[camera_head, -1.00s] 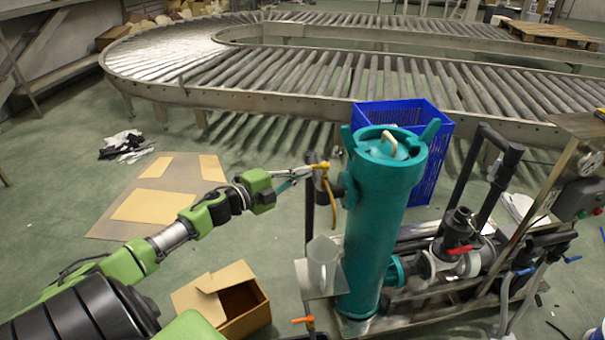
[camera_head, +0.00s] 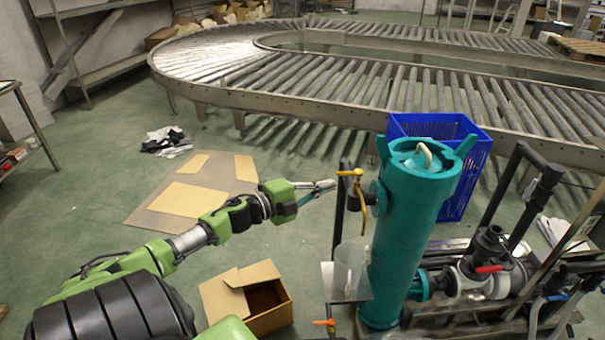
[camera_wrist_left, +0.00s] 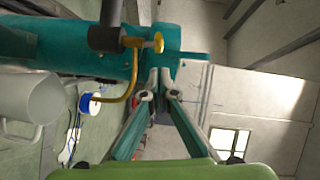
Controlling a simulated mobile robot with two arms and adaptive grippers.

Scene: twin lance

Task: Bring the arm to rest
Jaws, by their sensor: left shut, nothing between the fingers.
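My left arm reaches in from the left in the head view. Its gripper (camera_head: 325,187) is shut and empty, a little left of a yellow tap (camera_head: 358,182) on the side of a teal cylindrical vessel (camera_head: 403,240). A small gap shows between the fingertips and the tap. In the left wrist view the gripper fingers (camera_wrist_left: 158,85) converge towards the tips, with the yellow tap (camera_wrist_left: 140,45) and teal vessel (camera_wrist_left: 60,45) beyond and to the left. My right gripper is not in view.
A clear jug (camera_head: 348,266) stands on a small metal shelf (camera_head: 335,290) below the tap. An open cardboard box (camera_head: 275,318) lies on the floor. A blue crate (camera_head: 455,205) and a roller conveyor (camera_head: 300,110) stand behind. Pipes and valves (camera_head: 490,270) are at right.

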